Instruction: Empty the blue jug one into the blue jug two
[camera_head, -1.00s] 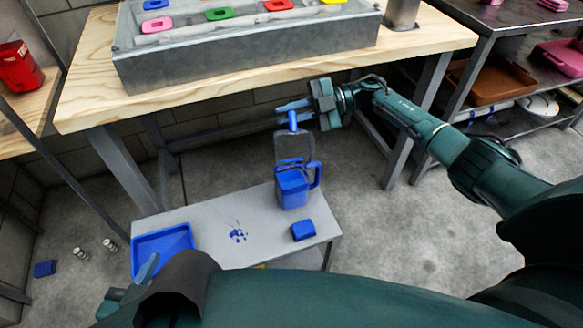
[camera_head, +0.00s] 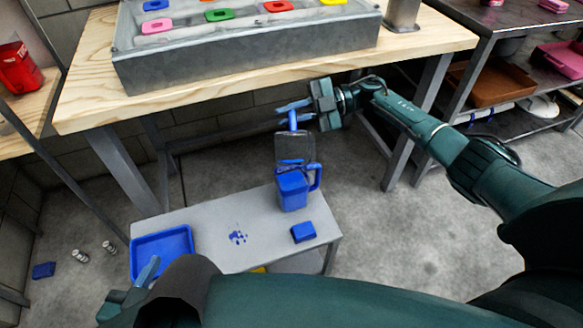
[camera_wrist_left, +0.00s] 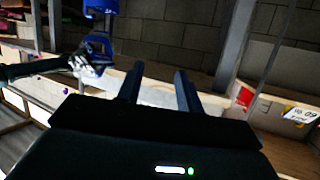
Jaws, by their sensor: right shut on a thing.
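My right gripper (camera_head: 296,115) is shut on the blue handle of a see-through grey jug (camera_head: 295,148). It holds this jug directly above an upright blue jug (camera_head: 292,192) with a handle on its right side. The held jug looks tipped, its lower end close to the blue jug's mouth. Blue bits (camera_head: 291,163) show between the two; whether the jugs touch I cannot tell. My left gripper (camera_head: 143,276) is low at the left, partly hidden by my arm. In the left wrist view its fingers (camera_wrist_left: 160,88) are apart with nothing between them.
The blue jug stands on a low grey table (camera_head: 215,215). Also there are a blue tray (camera_head: 162,254), blue spots (camera_head: 237,236) and a small blue box (camera_head: 303,232). A wooden bench (camera_head: 88,95) with a metal tank (camera_head: 240,62) stands behind.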

